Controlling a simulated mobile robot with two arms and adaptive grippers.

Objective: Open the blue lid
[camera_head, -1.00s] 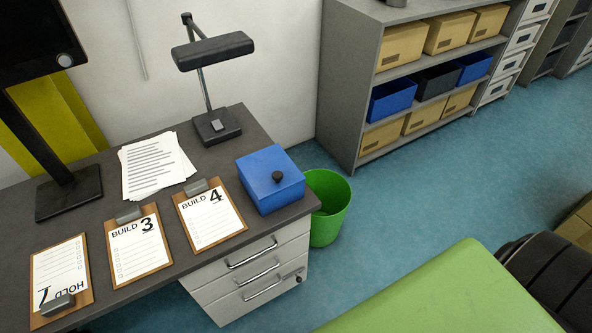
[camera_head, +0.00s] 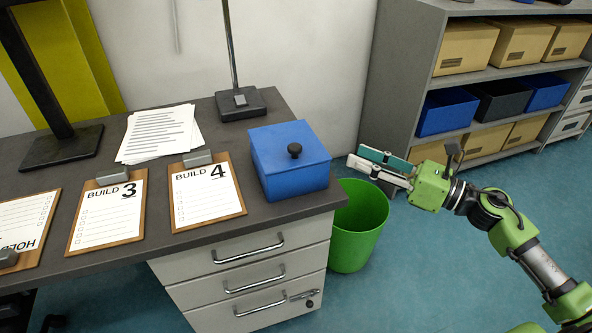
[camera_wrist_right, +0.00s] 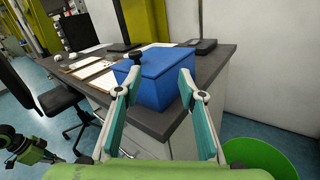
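A blue box with a blue lid (camera_head: 288,145) stands on the right end of the dark desk. My left gripper is not identifiable.
The desk (camera_head: 218,117) also holds clipboards (camera_head: 206,193), loose papers (camera_head: 159,134) and a lamp base (camera_head: 240,103). A green bin (camera_head: 358,226) stands on the floor beside the drawers. A grey shelf (camera_head: 400,83) with boxes is behind my right arm.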

